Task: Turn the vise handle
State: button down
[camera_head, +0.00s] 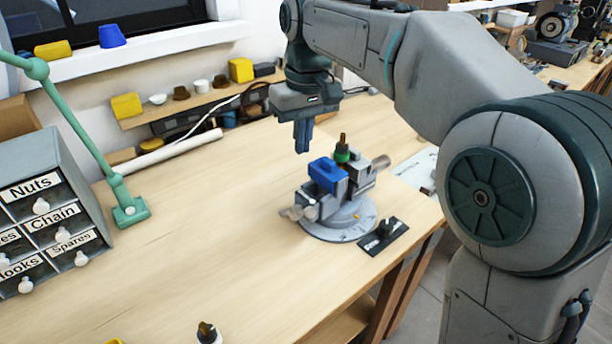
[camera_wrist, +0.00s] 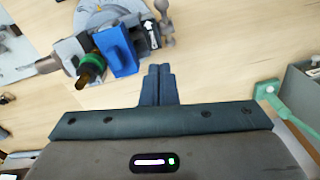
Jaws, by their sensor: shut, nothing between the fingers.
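The grey vise (camera_head: 316,203) stands on a round grey base (camera_head: 345,222) near the table's right edge. Its pale metal handle (camera_head: 291,213) sticks out at the left side; in the wrist view the handle (camera_wrist: 166,22) shows at the top, with a rounded end. A blue block (camera_head: 327,175) sits on top of the vise, and a green-collared part with a dark tip (camera_head: 342,150) stands upright beside it. My gripper (camera_head: 302,150) is shut and empty, pointing down above and behind the vise. In the wrist view its closed fingers (camera_wrist: 159,70) are apart from the handle.
A small black plate with a knob (camera_head: 383,235) lies right of the vise. A green lamp arm (camera_head: 131,211) and a labelled drawer cabinet (camera_head: 45,200) stand at left. A white tube (camera_head: 178,150) lies at the back. The table between cabinet and vise is clear.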

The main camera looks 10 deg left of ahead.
send_over(303, 210)
jog(key=w+a, duration=0.2)
jog(key=w, duration=0.1)
notch_tip(303, 210, down, 10)
jog(key=r, duration=0.1)
jog(key=shift+s+d+f, duration=0.25)
jog(key=shift+s+d, duration=0.2)
jog(key=shift+s, duration=0.05)
jog(key=shift+s+d+f, duration=0.25)
jog(key=shift+s+d, duration=0.15)
jog(key=shift+s, duration=0.05)
jog(key=shift+s+d+f, duration=0.15)
jog(key=shift+s+d, duration=0.05)
jog(key=shift+s, duration=0.05)
jog(key=shift+s+d, duration=0.1)
